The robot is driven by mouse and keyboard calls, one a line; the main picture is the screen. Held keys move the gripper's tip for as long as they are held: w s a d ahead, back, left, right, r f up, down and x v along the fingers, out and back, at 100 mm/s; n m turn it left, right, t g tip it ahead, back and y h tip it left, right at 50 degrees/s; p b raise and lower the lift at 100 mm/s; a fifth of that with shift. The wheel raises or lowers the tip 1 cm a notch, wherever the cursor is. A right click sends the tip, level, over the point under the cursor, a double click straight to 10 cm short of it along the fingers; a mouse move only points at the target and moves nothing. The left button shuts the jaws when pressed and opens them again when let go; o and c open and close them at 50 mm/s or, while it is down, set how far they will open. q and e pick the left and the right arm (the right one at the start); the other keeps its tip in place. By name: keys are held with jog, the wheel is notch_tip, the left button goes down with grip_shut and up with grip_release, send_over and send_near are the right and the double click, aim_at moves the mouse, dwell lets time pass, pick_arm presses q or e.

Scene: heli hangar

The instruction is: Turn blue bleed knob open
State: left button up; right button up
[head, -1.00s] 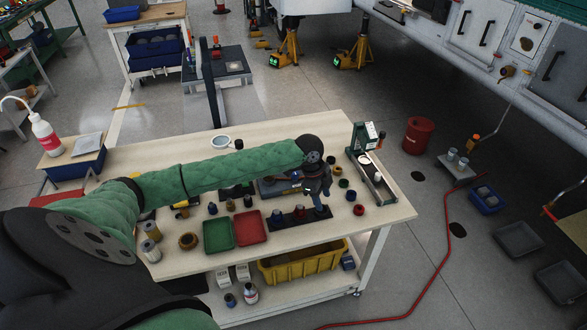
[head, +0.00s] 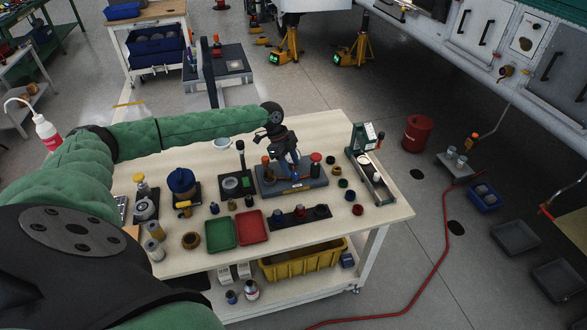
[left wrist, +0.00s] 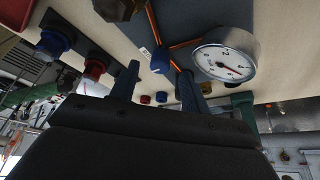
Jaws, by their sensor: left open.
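A small blue knob (head: 295,177) sits on a grey fixture (head: 282,189) on the workbench, low in the fixture's middle. My left gripper (head: 290,162) points down over this fixture, just above the blue knob, and is open. In the left wrist view the blue knob (left wrist: 160,60) shows between the two spread fingertips (left wrist: 158,72); I cannot tell whether they touch it. A round white gauge (left wrist: 225,62) is close beside the right finger there. The gripper hides part of the fixture in the head view. My right gripper is not in view.
A red-topped part (head: 315,158) and an orange-topped part (head: 265,159) stand at the fixture's sides. A black strip (head: 285,219) with several caps lies in front, beside a red tray (head: 252,228) and a green tray (head: 221,233). A green press (head: 360,140) stands at right.

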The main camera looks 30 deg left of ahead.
aim_at(294, 172)
pick_arm(q)
jog(key=shift+p+x, duration=0.4)
jog(key=shift+x, duration=1.15)
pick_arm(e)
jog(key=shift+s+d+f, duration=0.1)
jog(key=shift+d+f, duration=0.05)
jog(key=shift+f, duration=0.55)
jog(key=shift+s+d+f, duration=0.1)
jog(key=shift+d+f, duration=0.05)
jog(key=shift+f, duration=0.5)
pick_arm(q)
jog(key=c, duration=1)
